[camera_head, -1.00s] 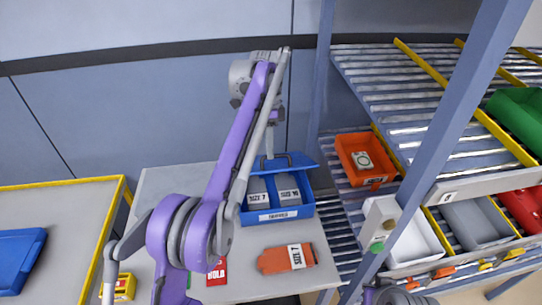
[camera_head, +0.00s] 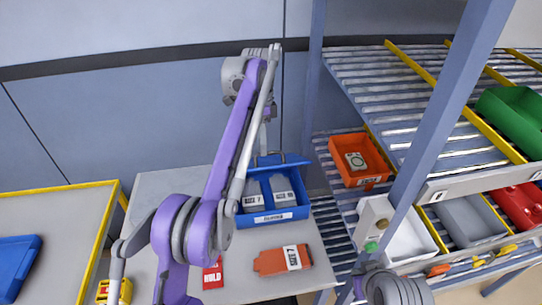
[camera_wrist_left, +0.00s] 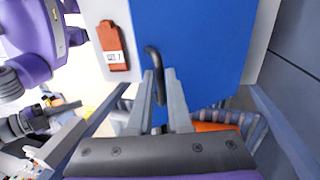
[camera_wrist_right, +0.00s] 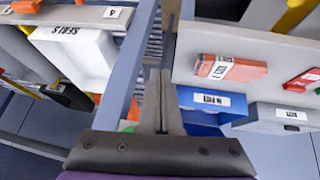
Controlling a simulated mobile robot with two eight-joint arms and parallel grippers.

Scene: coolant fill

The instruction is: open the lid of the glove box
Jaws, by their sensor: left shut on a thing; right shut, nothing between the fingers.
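The blue glove box (camera_head: 272,216) stands on the grey table in the head view. Its lid (camera_head: 285,160) is raised along the back edge, and two grey glove packs (camera_head: 282,190) show inside. My left gripper (camera_head: 264,146) is at the lid's top. In the left wrist view, my left gripper (camera_wrist_left: 158,100) is shut on the dark lid handle (camera_wrist_left: 153,60), with the blue lid (camera_wrist_left: 205,45) filling the upper middle. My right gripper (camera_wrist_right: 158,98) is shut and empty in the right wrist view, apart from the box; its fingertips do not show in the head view.
An orange glove pack (camera_head: 282,260) lies in front of the box, and a red card (camera_head: 213,275) lies left of it. A rack post (camera_head: 440,115) and roller shelves with an orange bin (camera_head: 358,160) and a white bin (camera_head: 412,240) stand to the right.

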